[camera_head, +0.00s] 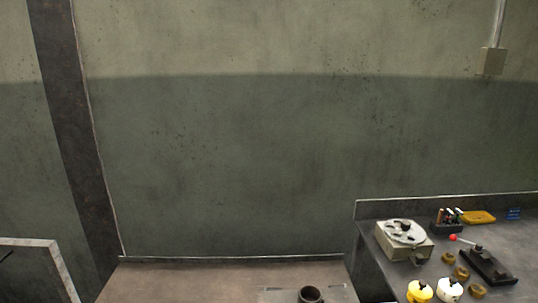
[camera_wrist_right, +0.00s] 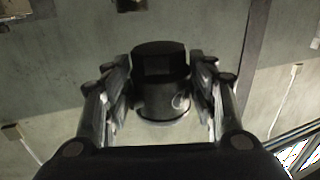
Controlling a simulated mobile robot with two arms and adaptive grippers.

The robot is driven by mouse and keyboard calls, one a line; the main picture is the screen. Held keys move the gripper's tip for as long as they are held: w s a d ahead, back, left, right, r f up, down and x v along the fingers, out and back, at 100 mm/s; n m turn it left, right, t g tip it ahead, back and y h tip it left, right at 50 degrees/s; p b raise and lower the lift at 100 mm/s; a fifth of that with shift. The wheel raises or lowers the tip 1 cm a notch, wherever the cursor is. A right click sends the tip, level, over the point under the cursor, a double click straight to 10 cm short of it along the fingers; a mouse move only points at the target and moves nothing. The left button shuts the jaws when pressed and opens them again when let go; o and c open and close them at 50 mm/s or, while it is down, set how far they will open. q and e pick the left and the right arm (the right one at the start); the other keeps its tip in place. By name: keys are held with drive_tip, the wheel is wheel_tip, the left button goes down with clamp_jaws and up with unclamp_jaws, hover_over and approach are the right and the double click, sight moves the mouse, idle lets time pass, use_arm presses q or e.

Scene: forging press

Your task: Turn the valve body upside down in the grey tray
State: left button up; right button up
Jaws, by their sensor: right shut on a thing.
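In the right wrist view my right gripper (camera_wrist_right: 162,92) is shut on a dark, roughly cylindrical body, which I take to be the valve body (camera_wrist_right: 162,103). It has a blocky dark upper part and a paler rim at its lower end, with one finger on each side. In the head view a dark round piece with an open top (camera_head: 310,295) shows at the bottom edge, cut off by the frame. I cannot tell whether it is the same body. A thin pale edge beside it may be the grey tray's rim (camera_head: 275,289). Neither gripper shows in the head view.
A brown bench top (camera_head: 200,280) lies at the bottom centre, its left part clear. The dark bench at right holds a grey machine with a round top (camera_head: 404,234), a yellow tray (camera_head: 478,217), a yellow pot (camera_head: 419,291), a white pot (camera_head: 450,290) and several brass rings.

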drive_tip(key=s+d+r+m+h+b, duration=0.1)
drive_tip(key=s+d+r+m+h, duration=0.2)
drive_tip(key=s+d+h, duration=0.2)
drive_tip(key=shift+s+d+r+m+t+h, duration=0.35)
drive_tip(key=shift+s+d, duration=0.2)
drive_tip(key=shift+s, duration=0.5)
drive_tip(key=shift+f, duration=0.15)
